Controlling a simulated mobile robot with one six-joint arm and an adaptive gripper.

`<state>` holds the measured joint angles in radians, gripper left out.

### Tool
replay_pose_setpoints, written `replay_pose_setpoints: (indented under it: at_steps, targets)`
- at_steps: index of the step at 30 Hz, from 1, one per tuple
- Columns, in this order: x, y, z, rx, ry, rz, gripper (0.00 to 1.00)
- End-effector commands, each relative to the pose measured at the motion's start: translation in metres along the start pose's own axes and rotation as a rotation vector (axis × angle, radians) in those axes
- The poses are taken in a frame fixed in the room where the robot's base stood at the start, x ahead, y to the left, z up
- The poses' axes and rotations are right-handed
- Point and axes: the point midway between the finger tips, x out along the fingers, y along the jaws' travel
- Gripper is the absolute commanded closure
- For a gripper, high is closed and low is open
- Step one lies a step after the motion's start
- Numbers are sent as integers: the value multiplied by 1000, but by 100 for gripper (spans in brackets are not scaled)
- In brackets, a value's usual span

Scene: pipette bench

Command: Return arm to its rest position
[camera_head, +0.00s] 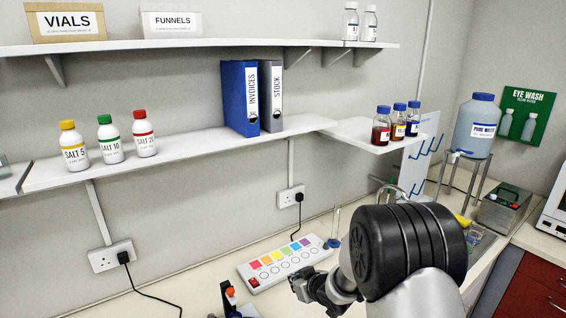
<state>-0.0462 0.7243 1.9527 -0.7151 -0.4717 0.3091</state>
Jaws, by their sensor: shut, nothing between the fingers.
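My arm reaches up from the bottom of the head view, with a large black joint filling the lower right middle. My gripper (301,285) points left, over the bench near the front of a white panel (287,261) with coloured squares and a red switch. It is shut with nothing seen in it. The gripper is small in the picture and partly merges with the wrist. The arm hides part of the bench behind it.
An orange-topped dark stand (232,296) is left of the gripper. The lower shelf (190,157) holds salt bottles and binders. Small coloured bottles (398,123) stand on the side shelf. A water tank (477,128) and a grey device (503,207) are at right.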

Motion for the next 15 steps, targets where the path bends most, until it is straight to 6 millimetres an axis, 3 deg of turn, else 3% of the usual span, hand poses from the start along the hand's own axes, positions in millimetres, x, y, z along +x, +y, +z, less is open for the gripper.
replay_pose_setpoints:
  at_steps: [8, 11, 15]
  targets:
    - [-62, 33, -13, 30, -65, 152, 100]
    - [-99, 42, -12, 58, -103, 220, 100]
    - [-163, 46, 5, 125, -176, 308, 100]
